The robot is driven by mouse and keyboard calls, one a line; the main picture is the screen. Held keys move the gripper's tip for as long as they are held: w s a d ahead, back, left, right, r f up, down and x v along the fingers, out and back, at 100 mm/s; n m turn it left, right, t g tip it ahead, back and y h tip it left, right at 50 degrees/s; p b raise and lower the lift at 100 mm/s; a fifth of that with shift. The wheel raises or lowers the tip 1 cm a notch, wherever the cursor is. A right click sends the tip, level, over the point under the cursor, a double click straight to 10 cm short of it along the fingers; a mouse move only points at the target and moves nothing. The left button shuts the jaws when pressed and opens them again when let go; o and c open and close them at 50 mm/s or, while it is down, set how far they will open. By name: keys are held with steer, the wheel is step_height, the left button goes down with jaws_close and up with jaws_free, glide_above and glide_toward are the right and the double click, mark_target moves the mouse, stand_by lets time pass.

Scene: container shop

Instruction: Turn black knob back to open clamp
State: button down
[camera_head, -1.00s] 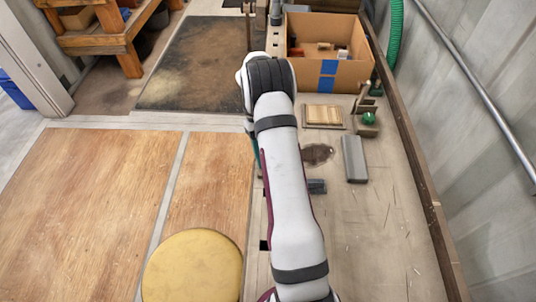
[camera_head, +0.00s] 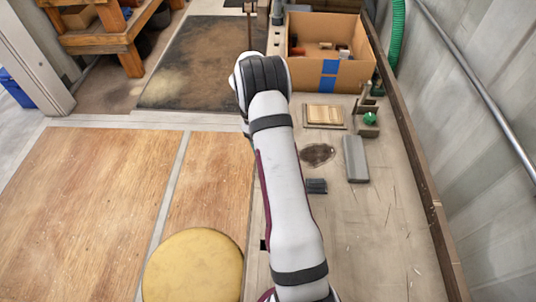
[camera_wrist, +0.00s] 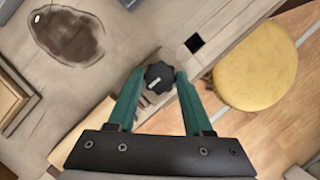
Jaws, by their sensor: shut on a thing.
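The black knob (camera_wrist: 158,76) shows in the wrist view as a small lobed knob with a pale mark on its face. My gripper (camera_wrist: 158,84) has two green fingers, one on each side of the knob, and is shut on it. The clamp body below the knob is mostly hidden; I cannot tell how far it is open. In the head view my arm covers the gripper and the knob.
A round yellow stool (camera_head: 193,266) stands left of the bench; it also shows in the wrist view (camera_wrist: 255,75). A cardboard box (camera_head: 356,72) stands at the bench's far end. A grey block (camera_head: 355,158), a wooden block (camera_head: 323,114) and a green-knobbed fixture (camera_head: 370,119) lie nearer.

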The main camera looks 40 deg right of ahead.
steer(key=shift+c, duration=1.5)
jaws_free()
steer(key=v, duration=1.5)
steer(key=shift+w+r, duration=0.25)
steer(key=shift+r, duration=0.1)
